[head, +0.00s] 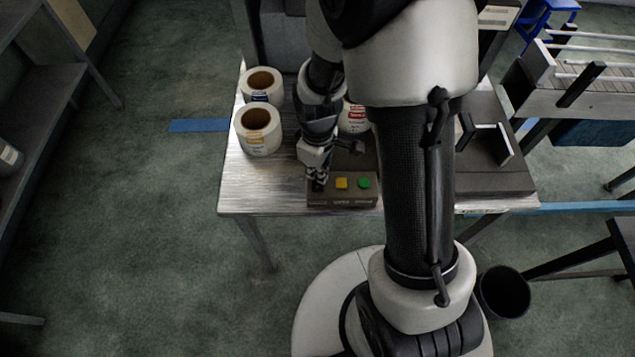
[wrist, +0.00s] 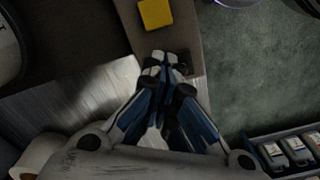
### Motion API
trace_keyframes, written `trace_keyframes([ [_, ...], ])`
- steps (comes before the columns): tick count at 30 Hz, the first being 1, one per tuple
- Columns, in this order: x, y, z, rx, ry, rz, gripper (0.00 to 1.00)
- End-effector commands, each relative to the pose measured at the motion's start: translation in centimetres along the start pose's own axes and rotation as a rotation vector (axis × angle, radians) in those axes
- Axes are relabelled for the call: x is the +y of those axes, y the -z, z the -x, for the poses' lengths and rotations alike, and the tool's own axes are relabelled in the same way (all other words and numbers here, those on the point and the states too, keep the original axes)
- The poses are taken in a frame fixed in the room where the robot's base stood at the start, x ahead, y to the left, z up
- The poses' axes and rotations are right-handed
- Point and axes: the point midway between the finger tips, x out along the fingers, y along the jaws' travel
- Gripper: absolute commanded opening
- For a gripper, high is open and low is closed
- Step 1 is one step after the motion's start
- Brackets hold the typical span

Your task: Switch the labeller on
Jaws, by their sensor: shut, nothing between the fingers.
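A grey-brown control box (head: 343,201) sits at the front edge of the metal table. It has a yellow button (head: 341,183) and a green button (head: 364,183) on top. My gripper (head: 318,186) points down at the left end of the box and covers what is there. In the wrist view my gripper (wrist: 163,60) is shut and empty. Its fingertips overlap the end of the box beside the yellow button (wrist: 154,13). A small dark part (wrist: 183,61) shows by the fingertips; I cannot tell whether they touch it.
Two label rolls (head: 259,130) (head: 262,86) stand at the table's left side, and another roll (head: 353,117) stands behind my arm. The bare table top (head: 260,185) is clear left of the box. A black bin (head: 504,293) stands on the floor at right.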

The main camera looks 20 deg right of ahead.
Motion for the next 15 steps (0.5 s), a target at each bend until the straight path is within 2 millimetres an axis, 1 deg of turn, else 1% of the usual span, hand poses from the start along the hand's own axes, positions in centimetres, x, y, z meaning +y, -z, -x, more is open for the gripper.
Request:
trace_keyframes([
  [5, 0.0, -0.1, 0.5, -0.001, 0.001, 0.0, 0.0],
  [15, 0.0, 0.0, 3.3, -0.001, 0.001, 0.0, 0.0],
])
